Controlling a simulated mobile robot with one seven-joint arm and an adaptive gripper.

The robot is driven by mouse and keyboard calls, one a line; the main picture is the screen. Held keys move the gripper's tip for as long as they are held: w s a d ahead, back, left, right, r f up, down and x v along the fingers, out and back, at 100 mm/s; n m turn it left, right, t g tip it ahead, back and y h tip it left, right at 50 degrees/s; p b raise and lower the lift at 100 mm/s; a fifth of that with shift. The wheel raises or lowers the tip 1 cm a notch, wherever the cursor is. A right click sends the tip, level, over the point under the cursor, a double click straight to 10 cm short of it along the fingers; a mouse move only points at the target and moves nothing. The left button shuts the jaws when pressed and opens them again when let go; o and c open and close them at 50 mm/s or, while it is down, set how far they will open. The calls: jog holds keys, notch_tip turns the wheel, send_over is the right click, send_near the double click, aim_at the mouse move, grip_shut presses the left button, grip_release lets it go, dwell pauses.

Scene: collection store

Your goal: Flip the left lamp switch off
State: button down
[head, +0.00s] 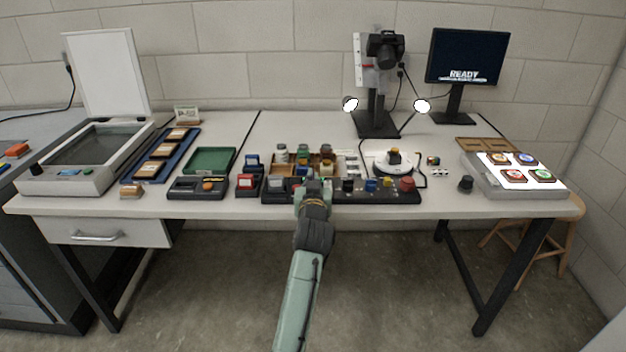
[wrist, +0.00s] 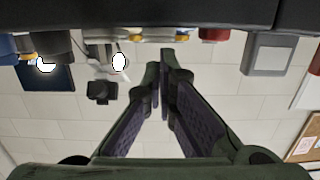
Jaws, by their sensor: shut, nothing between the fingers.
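A dark control panel (head: 416,197) runs along the front edge of the table, with black, blue, yellow and red controls on it. I cannot tell which one is the left lamp switch; my gripper hides part of the panel. The left lamp (head: 350,103) and right lamp (head: 422,106) both glow white on the copy stand. They also show in the wrist view, which is upside down: left lamp (wrist: 119,62), right lamp (wrist: 46,65). My gripper (head: 314,186) is at the panel's middle, shut and empty. Its fingertips (wrist: 168,60) are together; contact with the panel is unclear.
Small bottles in a wooden tray (head: 300,158) stand behind the panel. A white round turntable (head: 392,168) is right of them. A label device (head: 198,188) and a flatbed scanner (head: 90,160) are at left. A light box (head: 520,190) and monitor (head: 467,58) are at right.

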jog(key=shift+w+d+f+b, duration=0.1)
jog(key=shift+w+f+b, duration=0.2)
jog(key=shift+f, duration=0.1)
jog(key=shift+w+r, duration=0.1)
jog(key=shift+w, duration=0.15)
jog(key=shift+r, duration=0.1)
jog(key=r+p, duration=0.2)
jog(key=r, duration=0.1)
jog(key=r+p, duration=0.2)
jog(key=shift+w, duration=0.25)
jog(key=s+r+b, duration=0.2)
jog(key=s+b, duration=0.1)
jog(key=s, duration=0.6)
jog(key=shift+s+r, duration=0.15)
jog(key=shift+r, duration=0.15)
